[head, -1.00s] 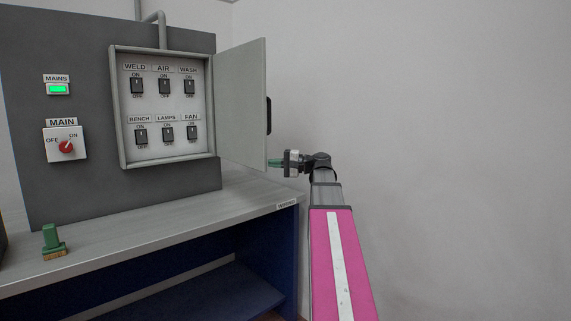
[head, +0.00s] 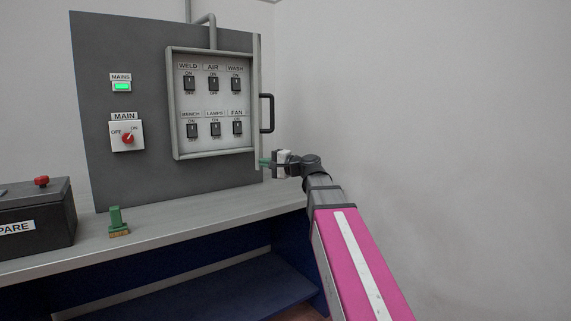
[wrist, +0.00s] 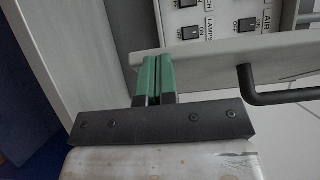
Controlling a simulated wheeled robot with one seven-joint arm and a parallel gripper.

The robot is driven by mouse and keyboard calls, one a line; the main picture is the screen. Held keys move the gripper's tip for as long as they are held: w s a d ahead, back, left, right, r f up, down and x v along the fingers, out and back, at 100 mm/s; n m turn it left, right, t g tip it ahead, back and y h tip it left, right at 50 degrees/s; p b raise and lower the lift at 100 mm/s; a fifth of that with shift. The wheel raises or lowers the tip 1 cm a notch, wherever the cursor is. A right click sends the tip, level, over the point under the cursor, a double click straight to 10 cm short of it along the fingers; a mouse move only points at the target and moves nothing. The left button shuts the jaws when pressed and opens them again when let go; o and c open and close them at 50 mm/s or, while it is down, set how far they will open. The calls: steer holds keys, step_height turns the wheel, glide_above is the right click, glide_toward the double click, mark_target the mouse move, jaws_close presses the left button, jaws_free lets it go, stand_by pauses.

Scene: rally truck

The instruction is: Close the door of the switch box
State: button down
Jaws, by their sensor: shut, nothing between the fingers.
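The switch box (head: 171,105) is a grey framed box on a dark panel, with several black switches inside. Its door (head: 257,75) is hinged on the right and stands open, seen almost edge-on, with a black bar handle (head: 268,113) on its outer side. The door's lower edge and handle also show in the wrist view (wrist: 215,60). My gripper (head: 263,162) is at the door's lower end, its green fingers together and empty. In the wrist view the fingertips (wrist: 155,62) overlap the door's lower edge; whether they touch it, I cannot tell.
The workbench (head: 180,225) runs below the panel. On it are a green-handled brush (head: 117,222) and a dark box (head: 38,222) with a red knob. A MAIN switch (head: 127,137) and a lit green MAINS lamp (head: 122,87) are left of the box. The right side is plain wall.

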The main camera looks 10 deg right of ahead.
steer(key=w+a+m+t+h, duration=0.2)
steer(key=a, duration=0.7)
steer(key=w+a+m+t+h, duration=0.2)
steer(key=a+t, duration=0.1)
steer(key=a, duration=0.7)
steer(key=s+a+x, duration=0.1)
steer(key=a+x, duration=0.1)
steer(key=x, duration=0.9)
steer(key=s+a+f+x, duration=0.1)
steer(key=s+a+x, duration=0.1)
steer(key=x, duration=0.9)
steer(key=shift+w+a, duration=0.2)
steer(key=shift+a, duration=0.1)
steer(key=shift+f, duration=0.1)
